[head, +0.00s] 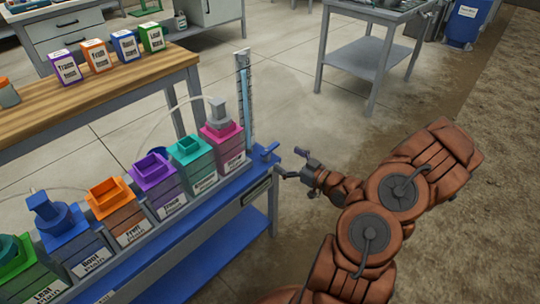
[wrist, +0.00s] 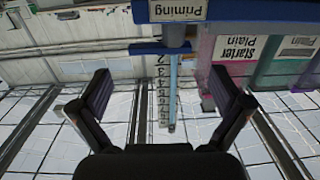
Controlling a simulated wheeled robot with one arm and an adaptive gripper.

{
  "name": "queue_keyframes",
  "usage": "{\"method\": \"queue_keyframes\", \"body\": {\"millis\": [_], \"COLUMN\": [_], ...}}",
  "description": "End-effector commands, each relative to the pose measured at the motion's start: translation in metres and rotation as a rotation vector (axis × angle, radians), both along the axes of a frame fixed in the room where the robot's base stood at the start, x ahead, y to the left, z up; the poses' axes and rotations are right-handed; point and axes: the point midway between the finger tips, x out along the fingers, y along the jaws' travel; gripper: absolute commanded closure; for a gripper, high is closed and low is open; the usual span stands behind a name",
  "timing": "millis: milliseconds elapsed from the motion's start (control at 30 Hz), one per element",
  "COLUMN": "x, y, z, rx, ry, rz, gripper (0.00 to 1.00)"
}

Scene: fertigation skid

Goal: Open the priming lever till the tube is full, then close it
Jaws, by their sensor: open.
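The blue priming lever (head: 265,151) stands on the right end of the blue-topped skid bench. In the wrist view the lever (wrist: 160,48) shows as a blue bar lying across the picture, beside an upside-down "Priming" label (wrist: 178,10). The clear tube (head: 247,100) stands upright behind the lever with light blue in it; its exact level is hard to read. It also shows in the wrist view (wrist: 173,90) beside a numbered scale. My gripper (head: 291,163) is open and empty, just right of the lever and apart from it. In the wrist view its fingers (wrist: 165,88) stand wide on either side of the tube.
A row of coloured tanks, with a pink one (head: 222,142) nearest the tube, fills the skid bench (head: 225,190). A wooden-topped table (head: 100,95) with small boxes stands behind. A grey cart (head: 372,50) stands at the back right. Open floor lies right of the bench.

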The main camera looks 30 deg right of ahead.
Motion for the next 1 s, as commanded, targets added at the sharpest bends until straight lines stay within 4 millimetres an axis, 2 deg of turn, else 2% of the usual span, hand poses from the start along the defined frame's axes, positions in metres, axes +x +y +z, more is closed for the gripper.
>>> {"method": "queue_keyframes", "body": {"millis": [233,700,1000], "x": [0.005,0.049,0.068], "y": [0.001,0.014,0.019], "z": [0.001,0.000,0.000], "rx": [0.012,0.014,0.012], "ry": [-0.028,-0.026,-0.023], "rz": [-0.001,-0.001,-0.002], "gripper": [0.00,0.00,0.00]}}
